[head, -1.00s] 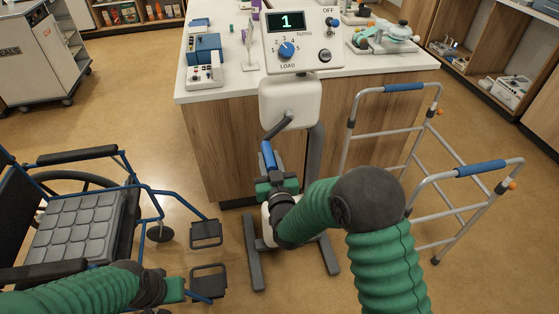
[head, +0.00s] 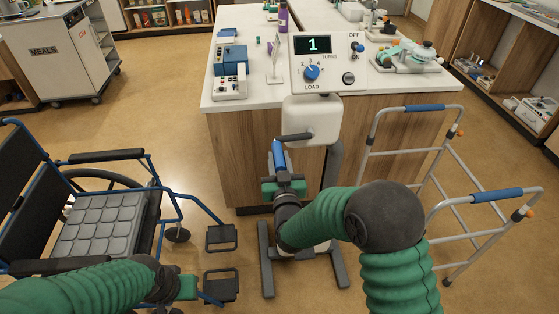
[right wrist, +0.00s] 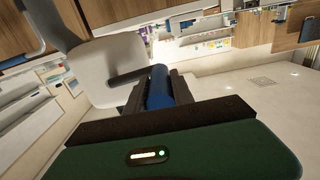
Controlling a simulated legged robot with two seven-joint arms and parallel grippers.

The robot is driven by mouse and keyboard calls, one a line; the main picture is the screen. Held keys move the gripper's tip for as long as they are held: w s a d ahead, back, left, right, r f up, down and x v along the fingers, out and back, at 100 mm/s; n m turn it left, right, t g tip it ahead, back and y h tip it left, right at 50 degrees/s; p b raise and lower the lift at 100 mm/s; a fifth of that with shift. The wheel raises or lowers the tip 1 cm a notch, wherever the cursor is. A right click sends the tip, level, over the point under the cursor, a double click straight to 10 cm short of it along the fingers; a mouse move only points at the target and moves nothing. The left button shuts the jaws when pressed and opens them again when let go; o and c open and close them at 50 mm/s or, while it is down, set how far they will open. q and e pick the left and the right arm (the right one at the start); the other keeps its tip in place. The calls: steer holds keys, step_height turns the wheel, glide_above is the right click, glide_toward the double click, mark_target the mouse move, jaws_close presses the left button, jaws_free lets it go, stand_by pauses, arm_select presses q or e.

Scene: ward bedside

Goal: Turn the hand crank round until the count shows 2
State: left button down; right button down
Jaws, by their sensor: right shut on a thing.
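The hand crank machine has a white housing (head: 312,118) and a dark crank arm (head: 296,137) pointing left. Its blue handle (head: 279,155) hangs down from the arm's left end. The count display (head: 312,44) reads 1. My right gripper (head: 282,178) is shut on the blue handle, which also shows between the jaws in the right wrist view (right wrist: 159,88). My left gripper (head: 185,287) is low at the left, near the wheelchair footrests; its jaws do not show clearly.
A wheelchair (head: 105,215) stands at the left. A walker frame (head: 420,150) stands close to the right of my right arm. The machine's grey feet (head: 266,270) rest on the floor. A counter (head: 225,105) is behind the machine.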

steer(key=r+p, duration=0.2)
steer(key=r, duration=0.1)
steer(key=r+p, duration=0.1)
steer(key=r, duration=0.1)
steer(key=shift+d+r+p, duration=0.2)
steer(key=shift+d+p, duration=0.1)
steer(key=shift+d+f, duration=0.2)
steer(key=d+r+p, duration=0.3)
steer(key=d+r, duration=0.3)
steer(key=d, duration=0.2)
steer(key=shift+w+r, duration=0.15)
steer(key=shift+r, duration=0.15)
steer(key=d, duration=0.3)
steer(key=shift+r, duration=0.15)
steer(key=c, duration=0.9)
jaws_free()
steer(key=shift+d, duration=0.1)
